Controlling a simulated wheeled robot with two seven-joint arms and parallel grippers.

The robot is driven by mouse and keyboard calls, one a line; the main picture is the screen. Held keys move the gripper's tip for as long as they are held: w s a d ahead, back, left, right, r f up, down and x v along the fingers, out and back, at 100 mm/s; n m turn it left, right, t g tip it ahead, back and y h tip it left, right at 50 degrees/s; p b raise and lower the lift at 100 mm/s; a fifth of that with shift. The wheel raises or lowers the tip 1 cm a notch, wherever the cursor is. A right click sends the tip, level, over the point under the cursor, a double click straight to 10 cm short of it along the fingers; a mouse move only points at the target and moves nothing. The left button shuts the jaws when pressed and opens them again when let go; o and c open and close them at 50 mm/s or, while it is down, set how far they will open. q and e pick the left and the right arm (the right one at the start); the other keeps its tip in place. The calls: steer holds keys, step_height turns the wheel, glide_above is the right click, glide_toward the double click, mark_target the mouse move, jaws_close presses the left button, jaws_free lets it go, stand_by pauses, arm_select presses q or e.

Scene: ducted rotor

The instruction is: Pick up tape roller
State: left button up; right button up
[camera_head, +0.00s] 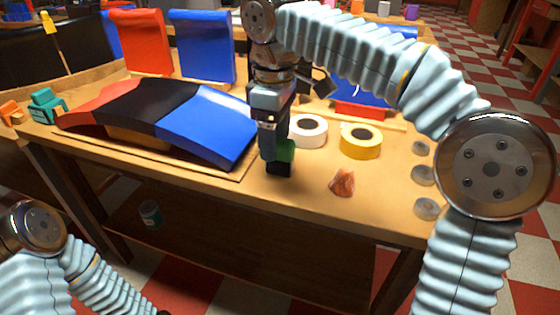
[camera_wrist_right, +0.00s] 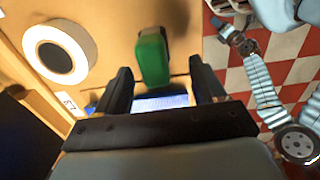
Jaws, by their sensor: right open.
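The tape roller appears to be the green piece (camera_head: 283,151) at the table's front edge, partly hidden behind my right gripper (camera_head: 276,158) in the head view. In the right wrist view, the green piece (camera_wrist_right: 153,57) stands between the two black fingers of my right gripper (camera_wrist_right: 163,85). The fingers are open, with gaps visible on both sides. A white-blue strip (camera_wrist_right: 160,102) shows below it between the fingers; I cannot tell whether it belongs to the roller. My left arm is low at the left; its end shows small in the right wrist view (camera_wrist_right: 238,38), jaws unclear.
A white tape roll (camera_head: 308,131) and a yellow tape roll (camera_head: 360,141) lie right of the gripper. An orange crumpled piece (camera_head: 342,182) and several grey discs (camera_head: 423,176) lie further right. A red, black and blue curved panel (camera_head: 165,115) takes up the left.

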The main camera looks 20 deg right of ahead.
mark_target(280, 157)
steer(key=f, duration=0.3)
steer(key=d+f+b, duration=0.1)
steer(key=f, duration=0.1)
steer(key=shift+f, duration=0.25)
steer(key=c, duration=1.2)
steer(key=shift+c, duration=0.2)
